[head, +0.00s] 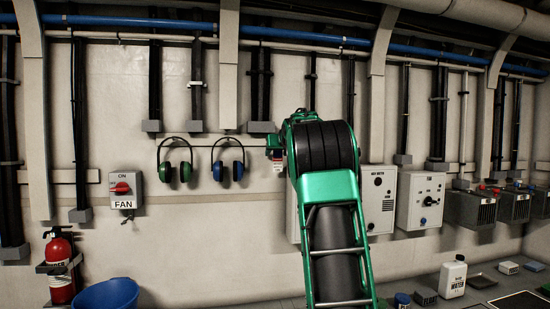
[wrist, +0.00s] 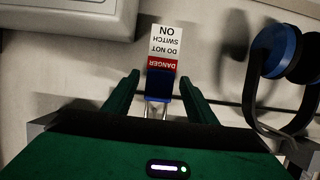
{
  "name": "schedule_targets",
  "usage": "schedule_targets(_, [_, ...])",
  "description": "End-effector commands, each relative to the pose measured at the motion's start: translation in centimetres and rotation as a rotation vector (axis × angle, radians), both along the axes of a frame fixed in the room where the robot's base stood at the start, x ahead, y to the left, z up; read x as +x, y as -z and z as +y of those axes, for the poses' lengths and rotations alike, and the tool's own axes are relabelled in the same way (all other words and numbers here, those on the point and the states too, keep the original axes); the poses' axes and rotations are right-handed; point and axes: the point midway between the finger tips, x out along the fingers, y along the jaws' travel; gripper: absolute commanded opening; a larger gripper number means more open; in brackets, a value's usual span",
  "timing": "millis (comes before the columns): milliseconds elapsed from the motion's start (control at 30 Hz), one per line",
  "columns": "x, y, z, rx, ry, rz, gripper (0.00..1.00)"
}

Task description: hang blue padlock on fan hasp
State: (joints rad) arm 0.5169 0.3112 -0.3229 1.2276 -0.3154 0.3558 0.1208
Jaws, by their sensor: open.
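The blue padlock (wrist: 159,84) is between the two open fingers of my gripper (wrist: 159,77) in the wrist view, with gaps at both sides. A red and white DANGER tag (wrist: 163,50) is at the padlock and reads upside down there. In the head view the tag (head: 278,165) shows just left of my arm, below the gripper end (head: 274,145). What holds up the padlock is hidden. The grey FAN switch box (head: 123,188), with a red handle, is on the wall far to the left.
Green earmuffs (head: 176,162) and blue earmuffs (head: 228,163) hang between the FAN box and my gripper. A white panel (head: 377,200) is partly behind my arm. A fire extinguisher (head: 59,265) and blue bucket (head: 106,295) are at lower left.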

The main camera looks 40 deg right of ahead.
Motion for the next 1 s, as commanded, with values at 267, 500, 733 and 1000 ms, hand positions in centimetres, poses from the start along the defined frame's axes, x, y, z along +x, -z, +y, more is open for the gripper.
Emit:
schedule_targets(267, [0.0, 0.0, 0.0, 0.0, 0.0, 0.0, 0.28])
schedule_targets(500, [-0.1, -0.1, 0.0, -0.001, 0.001, -0.001, 0.02])
schedule_targets(733, [-0.1, -0.3, 0.0, -0.001, 0.001, -0.002, 0.02])
schedule_targets(1000, [-0.5, -1.7, 0.3, 0.0, 0.001, -0.001, 0.02])
